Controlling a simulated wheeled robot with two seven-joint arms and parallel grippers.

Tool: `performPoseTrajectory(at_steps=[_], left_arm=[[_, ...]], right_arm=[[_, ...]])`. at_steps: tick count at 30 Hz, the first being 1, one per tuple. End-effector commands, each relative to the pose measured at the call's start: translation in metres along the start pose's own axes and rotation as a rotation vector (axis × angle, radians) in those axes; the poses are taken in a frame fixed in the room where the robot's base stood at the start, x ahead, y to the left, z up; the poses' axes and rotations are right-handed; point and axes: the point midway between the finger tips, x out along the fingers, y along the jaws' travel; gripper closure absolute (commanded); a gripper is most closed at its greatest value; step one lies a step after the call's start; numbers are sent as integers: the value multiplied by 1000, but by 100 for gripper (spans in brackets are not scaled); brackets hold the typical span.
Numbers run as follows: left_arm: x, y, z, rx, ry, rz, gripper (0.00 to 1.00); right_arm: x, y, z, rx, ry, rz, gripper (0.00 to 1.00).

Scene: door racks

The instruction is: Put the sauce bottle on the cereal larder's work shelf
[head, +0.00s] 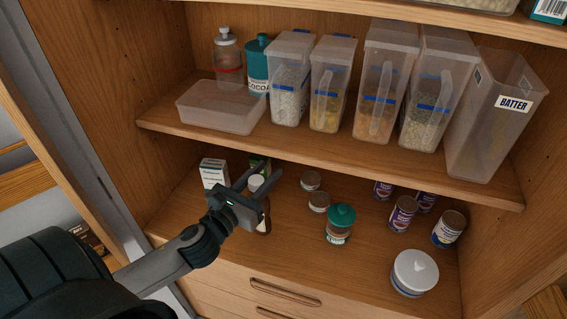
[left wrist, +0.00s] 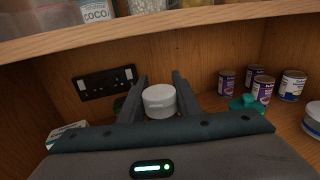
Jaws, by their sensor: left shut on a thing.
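The sauce bottle shows as a white cap (head: 257,183) between the fingers of my left gripper (head: 265,175), with part of its body below, largely hidden by the gripper. In the left wrist view the round white cap (left wrist: 159,101) sits between the two dark fingers of the left gripper (left wrist: 160,80), which is shut on the bottle. The bottle is over the front left part of the larder's work shelf (head: 295,245), above the drawers. I cannot tell whether its base touches the shelf. My right gripper is not in view.
Behind the gripper are a white carton (head: 213,173) and small jars (head: 311,180). A teal-lidded jar (head: 340,223), several cans (head: 403,214) and a white-lidded tub (head: 414,272) stand to the right. The upper shelf (head: 350,156) with clear containers overhangs. Bare wood lies between the jars and front edge.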

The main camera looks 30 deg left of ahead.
Motion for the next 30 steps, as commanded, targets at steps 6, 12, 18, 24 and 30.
performPoseTrajectory(at_steps=[6, 12, 18, 24, 30], left_arm=[[39, 0, 2, 2, -6, 1, 100], [71, 0, 2, 0, -5, 0, 100], [88, 0, 1, 1, -3, 0, 100], [90, 0, 2, 1, -2, -1, 100], [90, 0, 0, 0, -2, 0, 100]], right_arm=[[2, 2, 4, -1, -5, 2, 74], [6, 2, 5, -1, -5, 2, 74], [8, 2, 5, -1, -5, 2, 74], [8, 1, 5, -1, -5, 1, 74], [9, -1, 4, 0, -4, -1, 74]])
